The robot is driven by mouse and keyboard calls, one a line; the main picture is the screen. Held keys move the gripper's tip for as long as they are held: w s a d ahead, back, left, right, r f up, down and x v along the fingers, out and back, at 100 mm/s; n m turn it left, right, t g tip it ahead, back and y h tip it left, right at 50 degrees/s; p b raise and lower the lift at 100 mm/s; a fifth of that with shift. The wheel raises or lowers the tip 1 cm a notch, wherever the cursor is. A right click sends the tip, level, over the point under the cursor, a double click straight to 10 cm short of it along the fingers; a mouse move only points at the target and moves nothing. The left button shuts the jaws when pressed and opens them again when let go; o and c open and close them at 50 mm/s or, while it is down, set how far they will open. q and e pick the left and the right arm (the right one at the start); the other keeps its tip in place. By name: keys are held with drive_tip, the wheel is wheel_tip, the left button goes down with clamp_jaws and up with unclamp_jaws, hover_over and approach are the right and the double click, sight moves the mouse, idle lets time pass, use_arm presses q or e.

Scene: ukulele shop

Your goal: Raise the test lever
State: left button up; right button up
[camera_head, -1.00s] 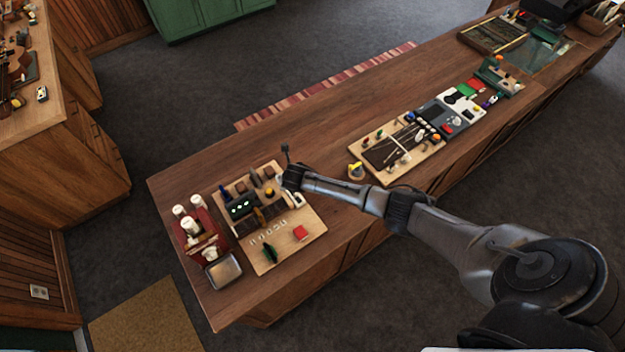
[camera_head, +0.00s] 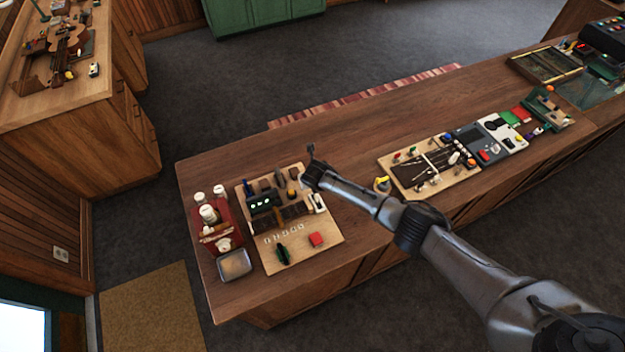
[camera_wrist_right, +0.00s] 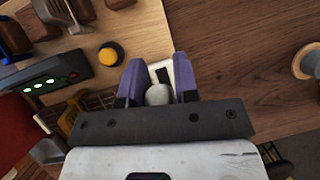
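The test lever has a pale rounded knob (camera_wrist_right: 157,94) on a white plate with a dark slot (camera_wrist_right: 183,76) in the right wrist view. In the head view its white plate (camera_head: 318,203) is at the right edge of a wooden board (camera_head: 322,252) on the counter. My right gripper (camera_wrist_right: 159,88) has its two purple fingers on either side of the knob, which fills the gap between them. In the head view the right gripper (camera_head: 314,184) is over the board's right edge and partly hides the lever. My left gripper is not in view.
Beside the lever are a yellow button (camera_wrist_right: 110,53) and a dark box with green lights (camera_wrist_right: 52,79). A red tray (camera_head: 222,238) with white jars and a metal dish (camera_head: 234,265) stand left. Another control board (camera_head: 432,172) lies right, with bare counter (camera_head: 350,155) between.

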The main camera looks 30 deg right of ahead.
drive_tip(key=o, duration=0.4)
drive_tip(key=shift+c, duration=0.2)
drive_tip(key=shift+r, duration=0.15)
drive_tip(key=shift+s+a+r, duration=0.15)
drive_tip(key=shift+s+r, duration=0.05)
drive_tip(key=shift+r, duration=0.3)
drive_tip(key=v, duration=1.2)
drive_tip(key=shift+r, duration=0.2)
drive_tip(key=shift+s, duration=0.15)
